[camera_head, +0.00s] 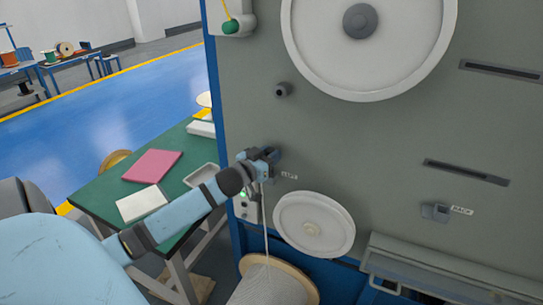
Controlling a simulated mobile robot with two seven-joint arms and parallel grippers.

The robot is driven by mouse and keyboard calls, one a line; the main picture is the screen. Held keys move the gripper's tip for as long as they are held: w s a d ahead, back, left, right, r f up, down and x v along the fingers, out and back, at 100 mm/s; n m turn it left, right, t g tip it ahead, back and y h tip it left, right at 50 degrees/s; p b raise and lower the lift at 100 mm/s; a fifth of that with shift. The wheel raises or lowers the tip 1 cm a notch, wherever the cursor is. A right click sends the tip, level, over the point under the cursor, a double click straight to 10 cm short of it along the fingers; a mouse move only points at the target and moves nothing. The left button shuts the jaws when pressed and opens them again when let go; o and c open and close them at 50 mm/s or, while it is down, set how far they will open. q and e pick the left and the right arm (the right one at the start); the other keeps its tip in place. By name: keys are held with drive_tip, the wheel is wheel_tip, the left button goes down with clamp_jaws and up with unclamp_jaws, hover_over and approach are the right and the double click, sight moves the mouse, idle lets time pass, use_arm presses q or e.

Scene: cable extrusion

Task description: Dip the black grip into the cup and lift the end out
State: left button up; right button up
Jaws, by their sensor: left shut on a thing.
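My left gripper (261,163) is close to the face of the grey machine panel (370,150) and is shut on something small. A thin pale cable (264,215) hangs from the gripper down to a large spool (270,284) on the floor. The black grip itself is mostly hidden by the fingers, and I cannot make it out clearly. A dark round fitting (274,154), possibly the cup, sits on the panel right behind the fingertips, beside a small label. I cannot tell whether the grip is inside it. My right gripper is not in view.
A white wheel (313,226) sticks out from the panel to the right of the cable, with a larger wheel (335,40) above. A hook (435,212) labelled RACK is on the right. A green table (103,193) with a pink book (153,166) and a tray stands left.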

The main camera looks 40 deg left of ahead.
use_arm(q)
drive_tip(key=shift+f+b, duration=0.4)
drive_tip(key=shift+f, duration=0.6)
drive_tip(key=shift+f+b, duration=0.2)
drive_tip(key=shift+b, duration=0.1)
drive_tip(key=shift+f, duration=0.35)
drive_tip(key=shift+r, duration=0.1)
idle(0.3)
